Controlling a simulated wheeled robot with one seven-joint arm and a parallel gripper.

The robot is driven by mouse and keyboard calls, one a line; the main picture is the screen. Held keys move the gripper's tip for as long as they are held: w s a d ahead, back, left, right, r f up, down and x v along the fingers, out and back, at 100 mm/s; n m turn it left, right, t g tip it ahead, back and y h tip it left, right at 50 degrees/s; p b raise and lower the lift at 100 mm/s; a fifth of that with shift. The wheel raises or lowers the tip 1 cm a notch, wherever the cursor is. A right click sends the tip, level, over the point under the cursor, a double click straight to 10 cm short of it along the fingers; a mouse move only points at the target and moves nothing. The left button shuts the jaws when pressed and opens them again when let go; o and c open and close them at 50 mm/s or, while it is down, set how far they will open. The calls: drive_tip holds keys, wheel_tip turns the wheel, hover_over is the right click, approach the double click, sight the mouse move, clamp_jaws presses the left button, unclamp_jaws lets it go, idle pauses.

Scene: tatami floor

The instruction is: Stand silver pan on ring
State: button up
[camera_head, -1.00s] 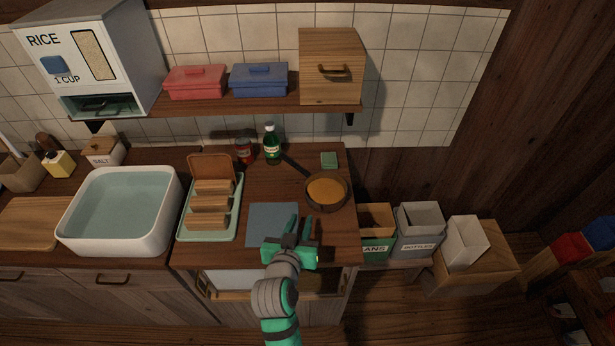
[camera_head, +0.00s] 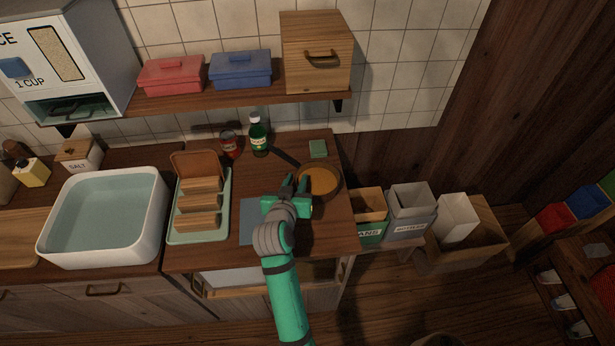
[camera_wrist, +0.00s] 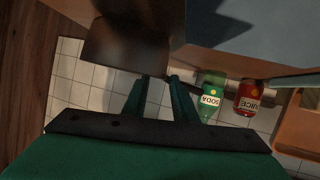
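A dark pan (camera_head: 335,190) with an orange-tan inside sits at the right edge of the counter. Its dark handle (camera_head: 284,157) points back and left toward the soda bottle. My gripper (camera_head: 296,182) is at the pan's left front side, over the counter, its fingers pointing toward the back. In the wrist view the two green fingers (camera_wrist: 160,92) stand apart with a gap between them. I cannot make out a ring.
A blue-grey mat (camera_head: 252,230) lies partly under my arm. Bins (camera_head: 410,215) stand right; a shelf (camera_head: 200,102) hangs above.

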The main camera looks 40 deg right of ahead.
drive_tip(key=shift+x, duration=1.45)
clamp_jaws()
